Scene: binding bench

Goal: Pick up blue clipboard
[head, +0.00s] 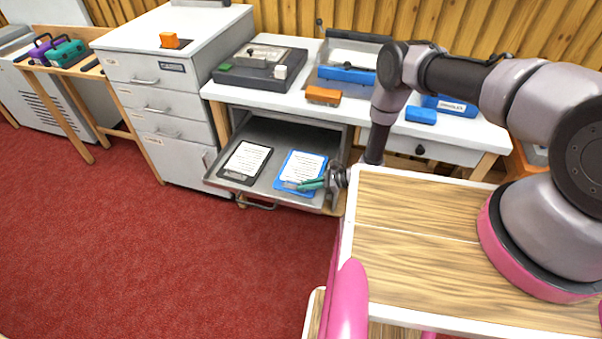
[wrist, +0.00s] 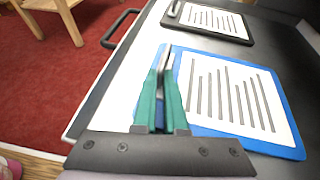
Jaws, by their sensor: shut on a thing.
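The blue clipboard (head: 311,160) lies in an open grey metal drawer, on its right side, with a printed white sheet on it. My gripper (head: 312,184) reaches in from the right, low over the clipboard's near edge. In the wrist view the green fingers of my gripper (wrist: 164,75) are closed together at the clipboard's clip end, shut on the clipboard. The fingers hide the exact grip point. The clipboard looks flat, and I cannot tell whether it is lifted off the drawer floor.
A black clipboard (head: 246,161) lies to the left in the same drawer (head: 217,176). The drawer's walls and front handle surround both. The white worktop (head: 306,88) above holds binding machines and an orange block (head: 323,95). Red carpet is clear in front.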

